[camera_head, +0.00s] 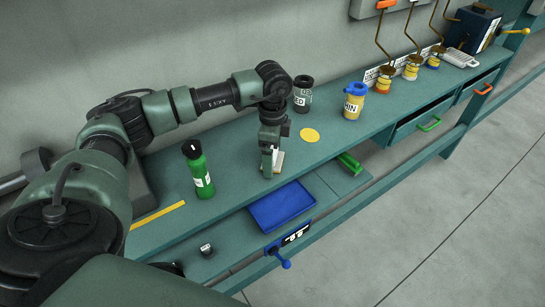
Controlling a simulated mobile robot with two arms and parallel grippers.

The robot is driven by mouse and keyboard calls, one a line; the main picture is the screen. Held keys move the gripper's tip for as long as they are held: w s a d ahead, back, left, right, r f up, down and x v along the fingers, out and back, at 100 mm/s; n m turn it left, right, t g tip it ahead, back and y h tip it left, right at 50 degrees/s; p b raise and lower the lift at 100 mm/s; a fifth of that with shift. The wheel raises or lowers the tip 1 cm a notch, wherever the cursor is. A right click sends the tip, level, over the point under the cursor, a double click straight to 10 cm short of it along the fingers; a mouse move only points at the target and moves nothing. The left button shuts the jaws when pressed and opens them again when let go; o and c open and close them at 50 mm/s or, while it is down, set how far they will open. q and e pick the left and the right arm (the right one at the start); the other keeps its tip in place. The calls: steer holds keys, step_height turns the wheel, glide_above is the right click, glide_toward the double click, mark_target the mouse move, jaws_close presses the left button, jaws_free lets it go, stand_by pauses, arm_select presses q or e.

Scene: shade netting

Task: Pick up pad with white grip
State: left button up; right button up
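My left gripper (267,174) points down at the workbench (240,160) near its middle. A small pad with a white grip (279,159) shows just beside and partly behind the fingers, with a yellowish edge. The gripper hides much of the pad. The fingers are at the pad, but I cannot tell whether they are closed on it. My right gripper is not in view.
A green bottle (198,172) stands left of the gripper. A dark jar (302,94), a yellow disc (309,135) and a blue-lidded yellow jar (354,103) are to the right. A yellow strip (157,215) lies at left.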

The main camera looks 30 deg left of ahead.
arm_select(q)
steer(key=c, duration=1.5)
steer(key=shift+c, duration=0.5)
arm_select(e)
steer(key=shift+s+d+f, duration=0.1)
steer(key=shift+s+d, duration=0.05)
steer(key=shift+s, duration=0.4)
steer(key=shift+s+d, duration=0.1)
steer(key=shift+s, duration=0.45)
